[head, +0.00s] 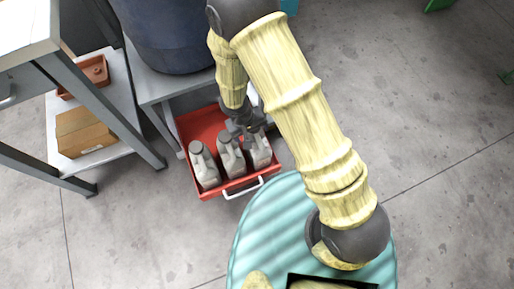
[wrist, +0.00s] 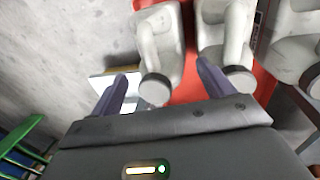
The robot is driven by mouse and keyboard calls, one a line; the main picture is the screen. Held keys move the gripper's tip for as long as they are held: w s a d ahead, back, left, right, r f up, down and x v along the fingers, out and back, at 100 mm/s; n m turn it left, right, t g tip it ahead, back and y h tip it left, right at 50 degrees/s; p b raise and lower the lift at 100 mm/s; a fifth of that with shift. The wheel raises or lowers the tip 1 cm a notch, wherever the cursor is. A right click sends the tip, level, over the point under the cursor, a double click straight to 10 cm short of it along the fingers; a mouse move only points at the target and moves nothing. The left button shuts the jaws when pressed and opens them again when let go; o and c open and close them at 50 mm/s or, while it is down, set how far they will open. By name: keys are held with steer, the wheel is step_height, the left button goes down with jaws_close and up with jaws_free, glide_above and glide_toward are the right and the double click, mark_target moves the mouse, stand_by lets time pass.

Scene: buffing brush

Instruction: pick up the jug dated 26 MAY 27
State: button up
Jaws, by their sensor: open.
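Three grey-white jugs with dark grey caps stand in a row in a red tray: the left jug (head: 204,168), the middle jug (head: 231,158) and the right jug (head: 260,153). My gripper (head: 246,129) is open above the tray, near the middle and right jugs, and partly covers their tops. In the wrist view, the capped end of one jug (wrist: 160,45) lies in line with the gap between the spread fingers of my gripper (wrist: 165,88). Two more jugs (wrist: 224,35) (wrist: 294,48) show to its right. No date label is readable, so I cannot tell which jug is dated 26 MAY 27.
The red tray (head: 236,185) has a white handle (head: 244,188) at its front. A grey bench (head: 160,88) bearing a dark blue bin (head: 170,35) stands behind it. A shelf with a cardboard box (head: 85,132) is at left. Concrete floor lies clear at right.

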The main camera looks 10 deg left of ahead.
mark_target(254, 137)
steer(key=shift+w+d+f, duration=0.15)
steer(key=shift+f, duration=0.85)
steer(key=shift+b, duration=0.3)
steer(key=f+b, duration=0.2)
steer(key=f, duration=0.1)
steer(key=d+f+b, duration=0.1)
steer(key=f, duration=0.1)
steer(key=shift+w+b, duration=0.25)
steer(key=shift+b, duration=0.05)
steer(key=shift+s, duration=0.1)
steer(key=shift+c, duration=0.6)
steer(key=c, duration=1.5)
